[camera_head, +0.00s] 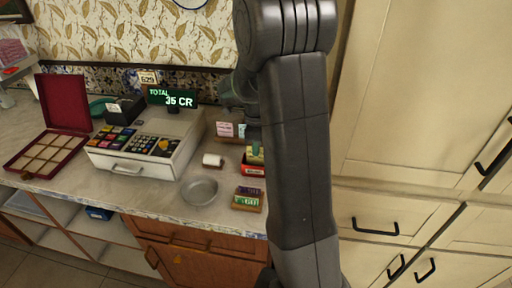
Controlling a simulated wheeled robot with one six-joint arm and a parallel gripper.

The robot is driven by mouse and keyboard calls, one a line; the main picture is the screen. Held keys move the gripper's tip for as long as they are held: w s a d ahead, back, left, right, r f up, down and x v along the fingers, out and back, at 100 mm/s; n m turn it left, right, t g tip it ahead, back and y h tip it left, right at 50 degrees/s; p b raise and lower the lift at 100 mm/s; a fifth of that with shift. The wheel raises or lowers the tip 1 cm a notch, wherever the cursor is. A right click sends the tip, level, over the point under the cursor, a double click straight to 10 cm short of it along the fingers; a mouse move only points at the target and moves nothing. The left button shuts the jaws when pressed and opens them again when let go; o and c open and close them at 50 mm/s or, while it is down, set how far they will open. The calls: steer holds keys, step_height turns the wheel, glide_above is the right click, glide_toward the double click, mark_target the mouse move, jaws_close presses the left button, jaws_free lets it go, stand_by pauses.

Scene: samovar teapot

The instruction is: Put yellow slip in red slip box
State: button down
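A small red box (253,170) stands on the counter, just left of my arm. A yellow slip (255,157) shows at the top of this box, upright, directly under my gripper. I cannot tell whether it rests in the box or is held at its opening. My gripper (253,146) points down at the yellow slip, and its fingertips appear to meet the slip's top edge. The fingers are small and dark here, so their opening is unclear. My arm hides what lies to the right of the box.
A cash register (150,145) with a green total display stands left. A metal dish (199,190), a white paper roll (213,160), a holder with pink slips (225,129) and a box with green slips (247,199) surround the red box. An open maroon case (47,152) lies far left.

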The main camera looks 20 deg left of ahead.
stand_by(0.4)
steer(key=c, duration=1.2)
jaws_free()
steer(key=shift+r, duration=0.1)
steer(key=shift+r+p, duration=2.7)
steer(key=shift+r, duration=0.75)
steer(key=shift+f, duration=0.1)
step_height(320, 180, down, 7)
steer(key=b, duration=0.5)
